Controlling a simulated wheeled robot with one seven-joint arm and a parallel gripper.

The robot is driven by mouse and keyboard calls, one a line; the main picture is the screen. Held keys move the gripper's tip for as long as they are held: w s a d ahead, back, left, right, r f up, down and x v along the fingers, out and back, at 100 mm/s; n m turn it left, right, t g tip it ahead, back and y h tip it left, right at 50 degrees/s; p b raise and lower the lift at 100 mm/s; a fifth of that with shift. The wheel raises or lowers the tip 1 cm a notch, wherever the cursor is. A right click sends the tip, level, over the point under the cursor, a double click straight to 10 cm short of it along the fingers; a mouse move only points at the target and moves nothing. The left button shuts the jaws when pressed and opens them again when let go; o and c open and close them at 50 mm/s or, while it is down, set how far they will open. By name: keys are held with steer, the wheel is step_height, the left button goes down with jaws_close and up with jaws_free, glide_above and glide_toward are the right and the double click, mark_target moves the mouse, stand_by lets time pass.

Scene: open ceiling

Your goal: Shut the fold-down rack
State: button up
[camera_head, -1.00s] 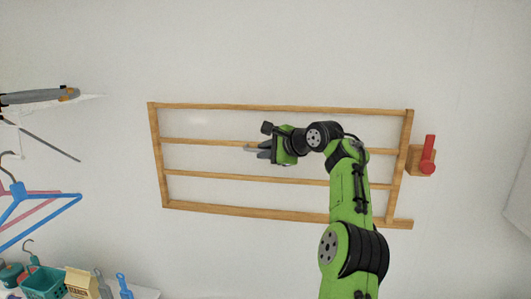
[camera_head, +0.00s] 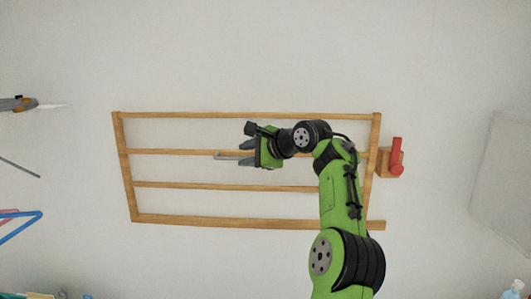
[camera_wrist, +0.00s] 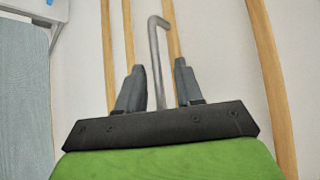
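The fold-down rack (camera_head: 165,222) is a light wooden frame with several long rails, in front of the pale wall in the head view. I cannot tell how far it stands out from the wall. My gripper (camera_head: 241,154) is in front of its middle rails. A bent grey metal rod (camera_head: 222,156) shows just left of the fingers. In the wrist view the rod (camera_wrist: 154,45) runs up between the two dark fingers of my gripper (camera_wrist: 158,72), with gaps on both sides. The fingers are apart.
A wooden block (camera_head: 384,172) with a red lever (camera_head: 397,155) is on the wall right of the rack. Blue hanger (camera_head: 28,222) and a grey tool (camera_head: 20,104) are at the left edge. The wall above the rack is clear.

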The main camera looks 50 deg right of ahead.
steer(key=v, duration=1.1)
steer(key=shift+s+a, duration=0.2)
steer(key=shift+s, duration=0.05)
steer(key=shift+f, duration=0.1)
